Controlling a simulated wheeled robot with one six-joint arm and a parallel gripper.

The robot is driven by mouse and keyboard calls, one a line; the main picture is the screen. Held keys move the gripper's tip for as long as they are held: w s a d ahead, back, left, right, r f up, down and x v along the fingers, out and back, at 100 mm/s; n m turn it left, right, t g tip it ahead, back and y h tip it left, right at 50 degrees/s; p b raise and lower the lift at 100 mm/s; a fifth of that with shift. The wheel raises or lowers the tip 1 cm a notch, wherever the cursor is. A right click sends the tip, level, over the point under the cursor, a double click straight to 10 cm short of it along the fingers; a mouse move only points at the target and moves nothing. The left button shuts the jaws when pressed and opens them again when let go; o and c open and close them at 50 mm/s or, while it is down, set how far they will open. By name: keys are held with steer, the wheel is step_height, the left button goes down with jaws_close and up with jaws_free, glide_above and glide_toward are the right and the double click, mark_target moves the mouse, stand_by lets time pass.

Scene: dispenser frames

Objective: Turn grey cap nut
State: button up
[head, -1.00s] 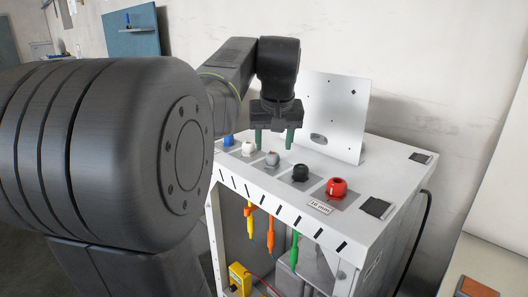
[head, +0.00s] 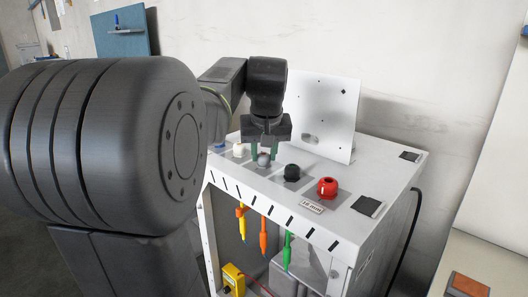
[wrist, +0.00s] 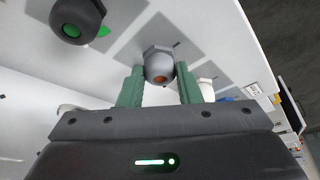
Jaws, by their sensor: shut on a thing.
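The grey cap nut (head: 263,160) sits on the white top of the cabinet, between the white and black cap nuts. My gripper (head: 264,155) has come down over it, with one green finger on each side. My gripper is shut on the grey cap nut.
A black cap nut (head: 292,172) and a red cap nut (head: 327,187) stand to the right, a white one (head: 239,150) to the left. An upright metal plate (head: 325,110) stands behind. Coloured tools (head: 264,235) hang at the cabinet front.

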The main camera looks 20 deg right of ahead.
steer(key=shift+r, duration=0.1)
steer(key=n+p, duration=0.1)
steer(key=n+y+p, duration=0.1)
steer(key=n, duration=0.1)
steer(key=n+p, duration=0.1)
steer(key=shift+d+r+y, duration=0.1)
steer(key=shift+d+y, duration=0.15)
steer(key=shift+y, duration=0.15)
steer(key=n+y+p, duration=0.1)
steer(key=n, duration=0.2)
steer(key=n+y+p, duration=0.1)
steer(key=n+p, duration=0.1)
steer(key=n, duration=0.1)
steer(key=shift+w+d+n, duration=0.1)
steer(key=shift+d+n, duration=0.1)
steer(key=shift+n, duration=0.2)
steer(key=n+g+y+p, duration=0.1)
steer(key=n, duration=0.1)
steer(key=n+g+p, duration=0.1)
steer(key=n, duration=0.2)
steer(key=shift+w+d+n+y, duration=0.2)
steer(key=shift+n+y, duration=0.1)
steer(key=shift+y, duration=0.1)
steer(key=n+g, duration=0.1)
steer(key=n, duration=0.1)
steer(key=n+g+p, duration=0.1)
steer(key=n, duration=0.1)
steer(key=shift+w+n, duration=0.2)
steer(key=shift+n, duration=0.2)
steer(key=o, duration=1)
